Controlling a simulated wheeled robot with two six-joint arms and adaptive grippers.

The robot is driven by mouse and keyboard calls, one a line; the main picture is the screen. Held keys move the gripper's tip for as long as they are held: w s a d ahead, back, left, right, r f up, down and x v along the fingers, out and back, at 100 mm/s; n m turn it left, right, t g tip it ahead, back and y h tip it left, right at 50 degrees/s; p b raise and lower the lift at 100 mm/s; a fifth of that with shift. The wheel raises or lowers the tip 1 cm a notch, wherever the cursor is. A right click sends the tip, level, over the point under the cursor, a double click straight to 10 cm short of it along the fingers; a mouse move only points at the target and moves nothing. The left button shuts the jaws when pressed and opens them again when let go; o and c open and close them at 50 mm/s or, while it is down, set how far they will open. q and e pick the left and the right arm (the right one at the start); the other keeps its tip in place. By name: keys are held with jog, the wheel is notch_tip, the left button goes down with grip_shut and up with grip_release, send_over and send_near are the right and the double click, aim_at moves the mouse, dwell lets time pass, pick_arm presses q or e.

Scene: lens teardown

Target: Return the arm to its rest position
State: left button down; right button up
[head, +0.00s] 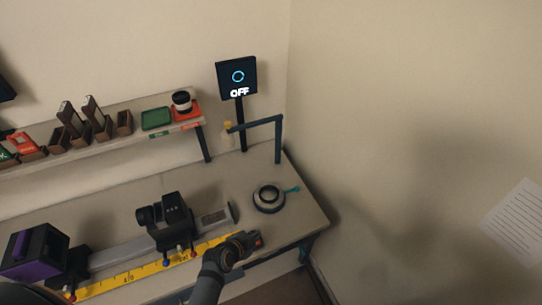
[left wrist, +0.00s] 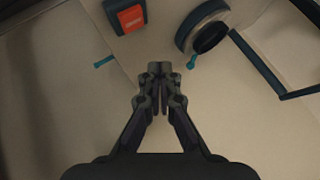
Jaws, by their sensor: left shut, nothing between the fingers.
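My left gripper (head: 246,240) hangs over the front edge of the bench, near the right end of the yellow ruler. In the left wrist view its fingertips (left wrist: 160,70) are together with nothing between them. A dark lens ring (head: 269,198) with a teal tab (head: 292,189) lies on the bench beyond the gripper, apart from it. A round dark ring with a pale inside also shows in the left wrist view (left wrist: 203,28), ahead and right of the fingers. My right gripper is in neither view.
A rail with black holders (head: 172,218) and a yellow ruler (head: 150,268) lie left of the gripper. A dark hooked stand (head: 278,140) and an OFF screen (head: 237,77) stand behind. A shelf (head: 105,145) holds several small items. The bench's right end is mostly clear.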

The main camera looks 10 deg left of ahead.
pick_arm(q)
jog(key=s+a+f+n, duration=0.1)
jog(key=s+f, duration=0.1)
jog(key=s+a+f+n+g, duration=0.1)
jog(key=s+f+n, duration=0.1)
jog(key=s+f, duration=0.1)
jog(key=s+a+f+n+g+y+b, duration=0.1)
jog(key=s+f+n, duration=0.1)
jog(key=s, duration=0.1)
jog(key=shift+f, duration=0.35)
jog(key=s+a+f+n+g+y+b, duration=0.1)
jog(key=s+a+f+n+g+b, duration=0.15)
jog(key=s+f, duration=0.55)
jog(key=s+a+f+n+g+y+b, duration=0.1)
jog(key=s+a+f+n+b, duration=0.2)
jog(key=f, duration=0.9)
jog(key=s+a+f+n+g+b, duration=0.1)
jog(key=s+a+f, duration=0.2)
jog(key=s+f, duration=0.2)
jog(key=s+a+f+n+g+y+b, duration=0.1)
jog(key=s+a+f+b, duration=0.1)
jog(key=s+f, duration=0.3)
jog(key=s+a, duration=0.1)
jog(key=s, duration=0.3)
jog(key=shift+a+f, duration=0.2)
jog(key=shift+a, duration=0.1)
jog(key=shift+s, duration=0.1)
